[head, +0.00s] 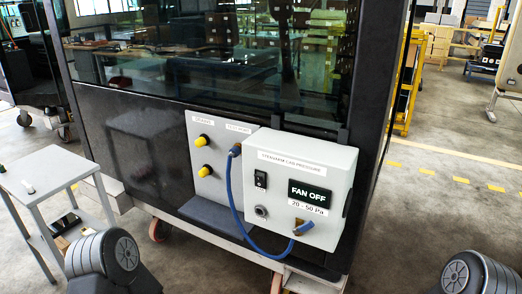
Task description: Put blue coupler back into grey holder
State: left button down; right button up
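A blue hose (240,215) loops down from the panel to the front of a light grey box (300,165). Its lower end has a blue coupler (303,229) with a brass-coloured part, at the box's lower right. A round grey socket (261,211), possibly the grey holder, is on the box's lower left and looks empty. I cannot tell how firmly either hose end is seated. Neither gripper is in view; only parts of my arms show at the bottom corners.
The box has a black switch (260,179) and a "FAN OFF" display (309,194). The grey panel (205,165) has two yellow knobs. A small grey table (45,178) with a small white-and-green item stands at left. Floor at right is open, with a yellow rack behind.

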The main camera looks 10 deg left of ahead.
aim_at(234, 152)
jog(key=i+j+z, duration=0.2)
jog(key=j, duration=0.5)
jog(key=i+j+z, duration=0.1)
jog(key=j+z, duration=0.15)
jog(key=j, duration=0.45)
jog(key=j+z, duration=0.2)
jog(key=j, duration=0.55)
jog(key=i+j, duration=0.1)
jog(key=j, duration=0.8)
jog(key=i+j, duration=0.1)
jog(key=j, duration=0.8)
jog(key=i+j, duration=0.1)
jog(key=j, duration=0.8)
jog(key=z, duration=0.05)
